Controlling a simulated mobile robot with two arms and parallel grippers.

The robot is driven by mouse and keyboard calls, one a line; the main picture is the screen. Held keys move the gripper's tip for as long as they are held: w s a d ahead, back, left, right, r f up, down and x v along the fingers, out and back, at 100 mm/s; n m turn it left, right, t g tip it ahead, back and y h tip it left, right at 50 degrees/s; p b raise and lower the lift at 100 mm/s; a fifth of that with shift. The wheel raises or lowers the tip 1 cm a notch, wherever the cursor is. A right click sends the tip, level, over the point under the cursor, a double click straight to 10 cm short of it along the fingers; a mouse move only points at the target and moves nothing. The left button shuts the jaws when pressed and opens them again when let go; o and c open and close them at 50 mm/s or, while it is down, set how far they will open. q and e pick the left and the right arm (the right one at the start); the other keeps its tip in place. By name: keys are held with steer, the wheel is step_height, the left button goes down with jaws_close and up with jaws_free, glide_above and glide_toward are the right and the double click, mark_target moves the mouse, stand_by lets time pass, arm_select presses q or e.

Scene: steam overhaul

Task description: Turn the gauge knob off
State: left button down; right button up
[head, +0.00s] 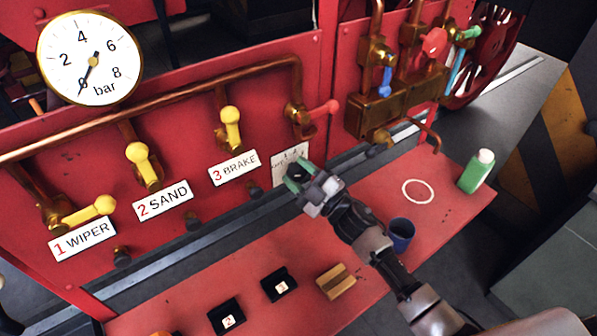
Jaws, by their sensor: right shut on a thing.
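The round white pressure gauge (90,58) hangs at the upper left, its needle close to 0. No label reading "gauge" is legible. A red knob (325,108) sits at the right end of the copper pipe and points right. Three yellow knobs sit left of it: wiper (90,210), sand (144,164) and brake (231,127). My right gripper (298,176) is below the red knob, apart from it, in front of a white card (290,160). It is shut on a small dark thing, mostly hidden by the fingers. My left gripper is not in view.
Blue, red and teal handles are at upper right. The mat around the white ring (404,189) is free.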

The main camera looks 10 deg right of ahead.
stand_by(0.5)
steer(key=o, duration=0.9)
steer(key=b+v, duration=0.3)
steer(key=v, duration=0.7)
steer(key=shift+s+d+f+b, duration=0.15)
steer(key=shift+s+d+b, duration=0.1)
steer(key=shift+b, duration=0.05)
